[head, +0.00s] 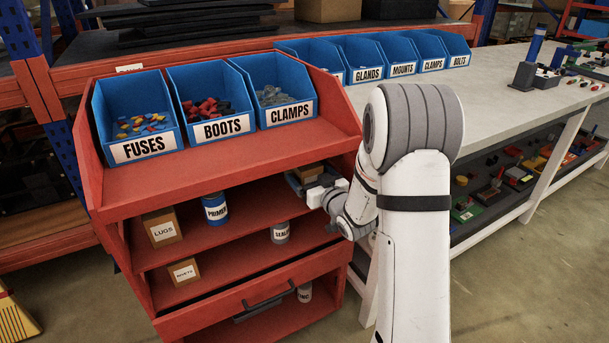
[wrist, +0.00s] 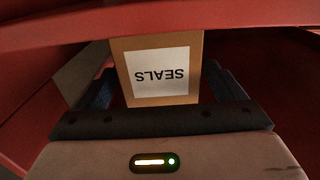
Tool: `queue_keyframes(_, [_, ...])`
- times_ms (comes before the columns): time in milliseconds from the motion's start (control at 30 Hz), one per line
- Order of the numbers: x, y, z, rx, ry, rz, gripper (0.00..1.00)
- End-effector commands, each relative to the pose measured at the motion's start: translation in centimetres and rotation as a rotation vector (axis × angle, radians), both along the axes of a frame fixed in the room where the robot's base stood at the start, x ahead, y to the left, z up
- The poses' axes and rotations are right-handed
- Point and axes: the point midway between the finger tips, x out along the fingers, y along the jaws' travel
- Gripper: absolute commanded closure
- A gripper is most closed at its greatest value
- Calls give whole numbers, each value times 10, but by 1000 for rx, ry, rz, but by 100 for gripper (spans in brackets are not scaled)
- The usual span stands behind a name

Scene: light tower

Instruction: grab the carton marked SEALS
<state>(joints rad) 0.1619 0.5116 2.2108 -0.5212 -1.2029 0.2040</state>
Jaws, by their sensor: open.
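The carton marked SEALS (wrist: 157,95) is brown with a white label, which reads upside down in the wrist view. It stands between the two dark fingers of my gripper (wrist: 161,84), which is open. A narrow gap seems to show on the carton's right side; contact on the left is hard to tell. In the head view my gripper (head: 306,186) reaches into the right end of the cart's upper shelf. A brown carton (head: 309,171) shows there among the fingers, partly hidden, its label out of sight.
A LUGS carton (head: 162,228) and a blue PRIMER can (head: 215,208) stand left on the same red shelf (head: 185,250). Below are a smaller carton (head: 184,271) and a grey can (head: 280,232). The red shelf board above (wrist: 75,25) is close over the gripper.

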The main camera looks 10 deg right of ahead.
Motion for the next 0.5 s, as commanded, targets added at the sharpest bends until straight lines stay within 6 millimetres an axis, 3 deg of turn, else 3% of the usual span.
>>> queue_keyframes(200, [25, 9, -1, 0, 0, -1, 11])
queue_keyframes(500, [26, 8, 0, 0, 1, -2, 14])
